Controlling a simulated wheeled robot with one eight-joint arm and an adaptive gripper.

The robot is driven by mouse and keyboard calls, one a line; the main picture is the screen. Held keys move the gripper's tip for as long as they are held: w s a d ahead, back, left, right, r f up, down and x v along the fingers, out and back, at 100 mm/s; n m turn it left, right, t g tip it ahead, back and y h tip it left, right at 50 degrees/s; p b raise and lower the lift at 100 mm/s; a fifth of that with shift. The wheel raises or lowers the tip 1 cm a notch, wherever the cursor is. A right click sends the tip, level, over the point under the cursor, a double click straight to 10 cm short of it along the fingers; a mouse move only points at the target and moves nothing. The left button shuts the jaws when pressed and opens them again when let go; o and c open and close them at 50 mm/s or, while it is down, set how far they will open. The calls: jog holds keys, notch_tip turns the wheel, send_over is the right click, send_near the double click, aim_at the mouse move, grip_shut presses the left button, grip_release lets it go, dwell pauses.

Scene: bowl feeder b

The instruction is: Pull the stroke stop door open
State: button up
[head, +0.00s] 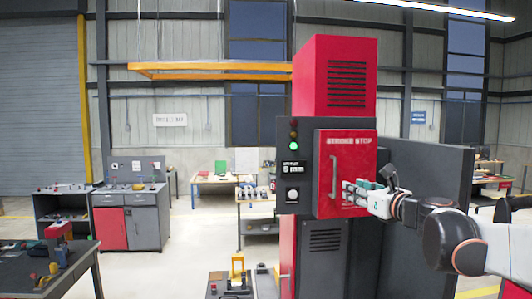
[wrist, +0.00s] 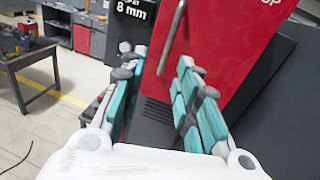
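The stroke stop door (head: 345,155) is a red panel with white lettering on the front of a tall machine. It looks closed. A grey vertical bar handle (head: 334,177) stands at its left side. My gripper (head: 348,191) is in front of the door's lower part, right of the handle in the head view. In the wrist view my gripper (wrist: 163,62) has its two teal-padded fingers spread apart. The lower end of the handle (wrist: 172,38) shows between the fingertips; I cannot tell how far beyond them it is.
A dark control panel (head: 291,220) with a green light, a knob and an "8 mm" label borders the door on the left. A large dark panel (head: 430,175) stands right of the machine, behind my arm.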

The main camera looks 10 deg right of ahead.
jog(key=d+r, duration=0.1)
jog(key=p, duration=0.2)
send_over(334, 194)
jog(key=shift+w+d+m, duration=0.1)
jog(key=shift+w+m, duration=0.2)
jog(key=shift+m, duration=0.1)
grip_shut()
